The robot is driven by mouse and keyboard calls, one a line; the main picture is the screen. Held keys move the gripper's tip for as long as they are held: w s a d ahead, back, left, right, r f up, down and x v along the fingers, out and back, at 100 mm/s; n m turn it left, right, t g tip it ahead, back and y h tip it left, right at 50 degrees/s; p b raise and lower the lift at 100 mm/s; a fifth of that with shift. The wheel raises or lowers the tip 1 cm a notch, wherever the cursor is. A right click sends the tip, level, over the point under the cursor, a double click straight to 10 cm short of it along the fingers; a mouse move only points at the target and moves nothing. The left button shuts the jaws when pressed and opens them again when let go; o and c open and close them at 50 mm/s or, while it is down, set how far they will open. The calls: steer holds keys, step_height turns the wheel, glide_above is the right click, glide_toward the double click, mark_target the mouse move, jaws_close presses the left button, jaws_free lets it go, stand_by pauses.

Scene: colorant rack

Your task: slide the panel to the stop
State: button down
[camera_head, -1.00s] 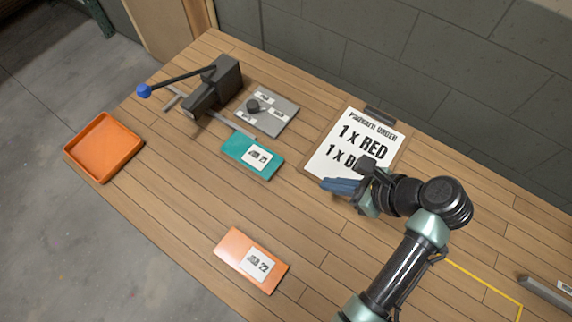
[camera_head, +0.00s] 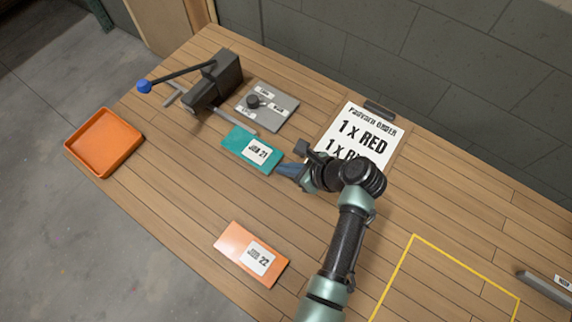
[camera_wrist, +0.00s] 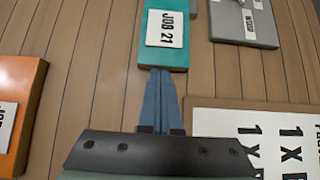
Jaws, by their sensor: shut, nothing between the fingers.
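A teal panel labelled JOB 21 (camera_head: 236,143) lies flat on the wooden bench; it also shows at the top of the wrist view (camera_wrist: 164,56). An orange panel labelled JOB 22 (camera_head: 234,237) lies nearer the front, and part of it shows at the left of the wrist view (camera_wrist: 24,85). My gripper (camera_head: 283,170) is shut and empty, its blue fingertips (camera_wrist: 161,74) at the teal panel's near short edge. I cannot tell whether they touch. A grey metal bar (camera_head: 236,122) runs along the bench just beyond the teal panel, beside the dark lever device (camera_head: 213,84).
A grey plate with a black knob (camera_head: 285,108) lies behind the teal panel. A clipboard order sheet (camera_head: 368,128) is right of my gripper. An orange tray (camera_head: 122,165) stands at the left edge. Yellow tape (camera_head: 450,257) marks bare bench at right.

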steer(key=shift+a, duration=0.1)
steer(key=w+a, duration=0.4)
steer(key=a, duration=0.1)
steer(key=w+a, duration=0.4)
steer(key=a, duration=0.2)
steer(key=w+a, duration=0.4)
steer(key=a, duration=0.1)
steer(key=shift+a+f+b, duration=0.15)
steer(key=shift+a+b, duration=0.05)
steer(key=shift+b, duration=0.2)
steer(key=shift+w+a, duration=0.2)
steer(key=shift+a, duration=0.1)
